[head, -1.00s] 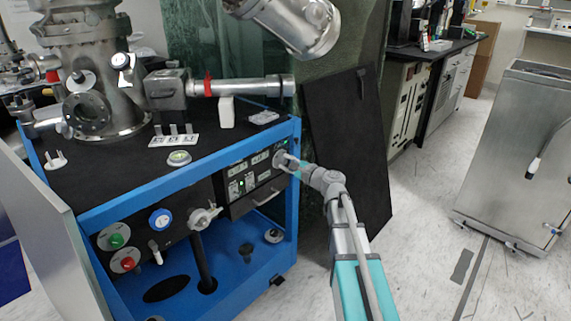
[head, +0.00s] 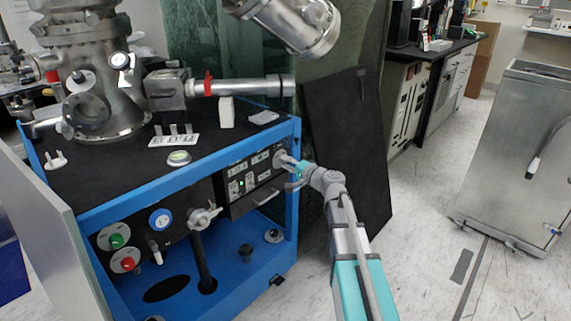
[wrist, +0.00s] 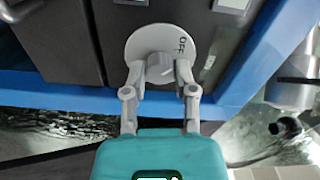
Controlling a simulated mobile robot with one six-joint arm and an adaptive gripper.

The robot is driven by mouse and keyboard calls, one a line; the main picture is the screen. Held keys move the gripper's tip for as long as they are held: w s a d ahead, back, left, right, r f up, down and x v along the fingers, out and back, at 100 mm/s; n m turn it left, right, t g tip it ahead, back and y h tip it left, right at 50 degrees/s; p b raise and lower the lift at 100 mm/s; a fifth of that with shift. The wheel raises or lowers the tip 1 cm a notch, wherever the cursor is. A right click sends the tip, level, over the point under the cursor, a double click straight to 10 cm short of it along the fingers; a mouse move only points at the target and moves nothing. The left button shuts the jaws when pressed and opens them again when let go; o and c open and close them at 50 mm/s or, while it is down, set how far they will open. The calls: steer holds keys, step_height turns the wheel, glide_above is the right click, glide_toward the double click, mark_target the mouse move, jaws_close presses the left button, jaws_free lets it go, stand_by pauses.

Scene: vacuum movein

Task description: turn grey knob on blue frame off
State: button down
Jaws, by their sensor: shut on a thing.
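The grey knob (wrist: 160,62) sits on a round pale dial plate (wrist: 143,40) marked OFF on the front of a dark panel. In the head view the knob's dial (head: 279,156) is at the right end of the panel on the blue frame (head: 296,190). My gripper (wrist: 159,73) is shut on the knob, one finger on each side of it. In the head view my gripper (head: 290,164) reaches the panel from the right. The knob is partly hidden there by the fingers.
Green and red buttons (head: 117,241), a blue-rimmed gauge (head: 160,219) and a valve handle (head: 204,217) are at the frame's lower left. A black board (head: 350,150) leans behind my arm.

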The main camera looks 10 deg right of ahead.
steer(key=shift+s+a+n, duration=0.1)
steer(key=shift+s+n, duration=0.1)
steer(key=shift+n, duration=0.2)
steer(key=shift+c, duration=2.2)
jaws_free()
steer(key=shift+w, duration=0.1)
steer(key=shift+o, duration=0.2)
steer(key=v, duration=1.2)
